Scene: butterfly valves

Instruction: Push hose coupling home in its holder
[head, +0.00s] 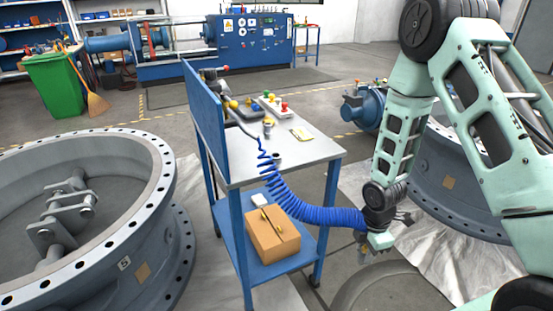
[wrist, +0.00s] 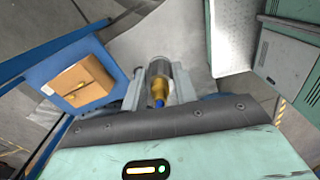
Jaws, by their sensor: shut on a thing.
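My gripper (head: 366,250) hangs to the right of the blue trolley, off the tabletop and below its level. In the wrist view my gripper (wrist: 159,84) is shut on the hose coupling (wrist: 158,72), a metal cylinder with a brass end, held between the two grey fingers. The blue coiled hose (head: 290,203) runs from the trolley top down to my gripper. In the head view the coupling is mostly hidden by my wrist. A small dark round cup (head: 277,159) stands near the tabletop's front edge; I cannot tell if it is the holder.
The trolley's tabletop (head: 310,155) carries trays and coloured fittings at the back, beside an upright blue panel (head: 206,125). A cardboard box (head: 272,238) sits on its lower shelf. Large flanged valve rings stand left (head: 150,250) and right (head: 455,190).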

